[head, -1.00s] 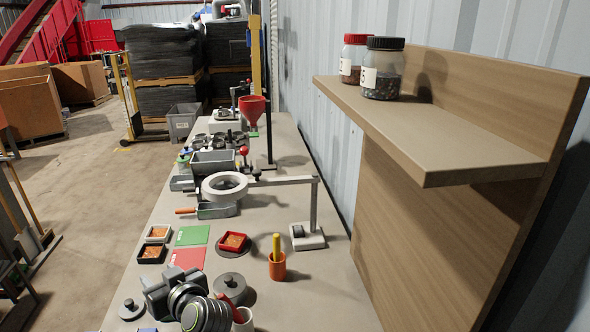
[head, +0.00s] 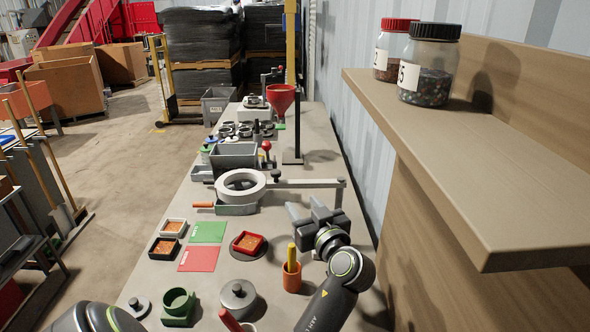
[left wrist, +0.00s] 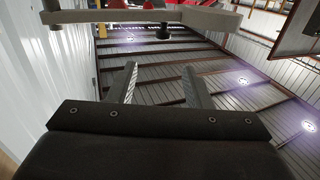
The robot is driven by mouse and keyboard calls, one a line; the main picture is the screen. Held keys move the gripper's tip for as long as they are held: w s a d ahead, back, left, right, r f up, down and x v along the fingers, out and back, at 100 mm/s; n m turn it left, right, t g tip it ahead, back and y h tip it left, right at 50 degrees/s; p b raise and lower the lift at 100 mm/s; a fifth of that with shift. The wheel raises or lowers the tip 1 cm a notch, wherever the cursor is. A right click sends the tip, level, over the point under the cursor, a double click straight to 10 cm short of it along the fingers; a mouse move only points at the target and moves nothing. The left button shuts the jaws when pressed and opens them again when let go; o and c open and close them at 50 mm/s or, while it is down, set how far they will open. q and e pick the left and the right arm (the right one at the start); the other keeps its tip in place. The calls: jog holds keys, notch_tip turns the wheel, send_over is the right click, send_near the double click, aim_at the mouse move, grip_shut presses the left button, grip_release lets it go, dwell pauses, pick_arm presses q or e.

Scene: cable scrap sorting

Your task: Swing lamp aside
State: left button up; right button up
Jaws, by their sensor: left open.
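The lamp has a white ring head (head: 222,189) above the table's middle, over a small grey scoop tray with an orange handle. Its pale horizontal arm (head: 310,184) runs right to a post; the base is mostly hidden behind my gripper. My left gripper (head: 306,210) is open and empty, just in front of and below the lamp's arm near the post. In the left wrist view the lamp arm (left wrist: 215,19) crosses the top, with a dark knob under it. The open fingers (left wrist: 160,85) point toward it, apart from it. My right gripper is not in view.
An orange cup with a yellow stick (head: 292,280) stands close below my left gripper. A red funnel on a stand (head: 282,97) is behind the lamp. A wooden shelf (head: 450,160) with two jars overhangs on the right. Small trays, mats and a grey lidded pot lie nearer.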

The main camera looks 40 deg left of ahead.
aim_at(278, 175)
pick_arm(q)
jog(key=p+x, duration=0.2)
jog(key=x, duration=0.3)
jog(key=p+x, duration=0.2)
jog(key=x, duration=0.3)
jog(key=p+x, duration=0.2)
jog(key=x, duration=0.3)
jog(key=shift+s+a+r, duration=0.15)
jog(key=shift+a, duration=0.2)
jog(key=shift+w+a, duration=0.35)
jog(key=shift+a, duration=0.3)
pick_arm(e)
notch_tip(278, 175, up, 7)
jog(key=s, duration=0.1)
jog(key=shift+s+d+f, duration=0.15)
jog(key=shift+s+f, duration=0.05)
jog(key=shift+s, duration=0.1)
pick_arm(q)
grip_shut()
